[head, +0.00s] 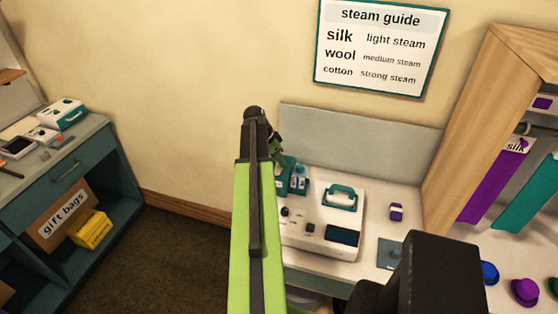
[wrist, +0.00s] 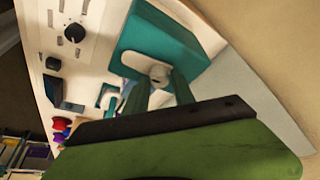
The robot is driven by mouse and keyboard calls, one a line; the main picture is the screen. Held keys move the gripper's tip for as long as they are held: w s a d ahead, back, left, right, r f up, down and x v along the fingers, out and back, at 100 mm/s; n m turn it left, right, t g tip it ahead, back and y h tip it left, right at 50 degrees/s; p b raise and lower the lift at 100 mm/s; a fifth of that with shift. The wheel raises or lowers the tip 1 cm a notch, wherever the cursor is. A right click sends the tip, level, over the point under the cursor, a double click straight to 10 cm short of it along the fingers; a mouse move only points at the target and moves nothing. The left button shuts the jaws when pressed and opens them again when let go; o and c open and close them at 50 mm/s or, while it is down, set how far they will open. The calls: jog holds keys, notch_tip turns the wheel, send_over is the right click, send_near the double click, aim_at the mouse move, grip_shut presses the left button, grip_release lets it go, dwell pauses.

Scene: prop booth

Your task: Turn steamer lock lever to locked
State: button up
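The white steamer unit (head: 312,236) with a teal handle (head: 342,196) stands on the counter right of my arm. A teal box (head: 290,178) is at its back left, partly behind my arm. In the wrist view a large teal block (wrist: 160,38) carries a pale plate with a grey rounded knob or lever (wrist: 160,73). I cannot tell whether this is the lock lever or which way it is set. My gripper (wrist: 158,86) has its two green fingers apart, close before the grey part; contact is unclear. In the head view my arm hides most of the gripper.
A white panel with a black knob (wrist: 74,33) and slots is left of the teal block. A small purple item (head: 396,211) and a grey plate (head: 391,254) lie right of the steamer. A wooden rack (head: 478,120) bounds the right; a grey backboard (head: 370,140) stands behind.

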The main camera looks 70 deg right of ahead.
grip_shut()
jog(key=shift+n, duration=0.3)
jog(key=n, duration=0.1)
jog(key=n+t, duration=0.1)
jog(key=n, duration=0.1)
jog(key=shift+s+a+h, duration=0.15)
jog(key=shift+h, duration=0.25)
jog(key=n+t, duration=0.1)
jog(key=n, duration=0.2)
jog(key=shift+s+n+t, duration=0.1)
jog(key=shift+n+t, duration=0.2)
jog(key=n+t, duration=0.1)
jog(key=n, duration=0.1)
jog(key=n+t, duration=0.1)
jog(key=n, duration=0.2)
jog(key=shift+s, duration=0.1)
jog(key=n, duration=0.3)
jog(key=n+t+y, duration=0.1)
jog(key=n, duration=0.1)
jog(key=shift+n+t, duration=0.3)
jog(key=shift+n, duration=0.1)
jog(key=shift+s, duration=0.1)
